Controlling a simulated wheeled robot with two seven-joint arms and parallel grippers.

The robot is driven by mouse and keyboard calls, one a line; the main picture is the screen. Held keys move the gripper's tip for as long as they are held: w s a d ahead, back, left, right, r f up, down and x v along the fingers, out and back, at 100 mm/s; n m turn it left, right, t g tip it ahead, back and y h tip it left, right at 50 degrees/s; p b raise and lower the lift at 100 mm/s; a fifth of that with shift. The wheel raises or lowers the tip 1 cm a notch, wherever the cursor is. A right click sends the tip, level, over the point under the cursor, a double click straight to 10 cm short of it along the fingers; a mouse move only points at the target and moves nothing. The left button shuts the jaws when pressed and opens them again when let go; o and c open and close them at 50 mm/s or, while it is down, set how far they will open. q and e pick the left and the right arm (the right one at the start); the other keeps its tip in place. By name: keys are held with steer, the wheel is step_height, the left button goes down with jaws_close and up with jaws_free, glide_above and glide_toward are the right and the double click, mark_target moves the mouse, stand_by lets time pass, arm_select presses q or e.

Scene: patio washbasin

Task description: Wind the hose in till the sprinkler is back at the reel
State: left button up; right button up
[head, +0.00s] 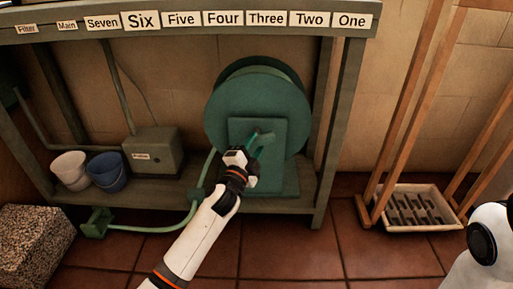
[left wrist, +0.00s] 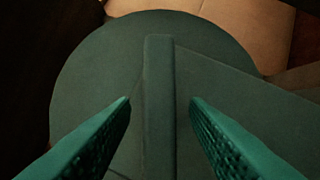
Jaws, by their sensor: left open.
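The green hose reel (head: 258,95) stands on the low shelf of the bench, with a square green plate at its front. A pale green hose (head: 160,229) runs from the reel down and left to a green block-like piece, apparently the sprinkler (head: 97,222), on the floor. My left gripper (head: 262,142) is at the front of the reel, partly hidden by its wrist. In the left wrist view its green fingers are open, one on each side of a green bar (left wrist: 159,85), with visible gaps. My right gripper is out of view.
A grey box (head: 153,151) and two buckets, white (head: 70,170) and blue (head: 106,172), stand left on the shelf. A speckled block (head: 35,240) is at lower left. A tray (head: 415,209) and wooden posts stand right. Signs line the bench edge.

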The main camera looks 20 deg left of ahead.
arm_select(q)
steer(key=shift+w+d+r, duration=0.1)
steer(key=shift+w+r, duration=0.05)
steer(key=shift+w, duration=0.8)
jaws_close()
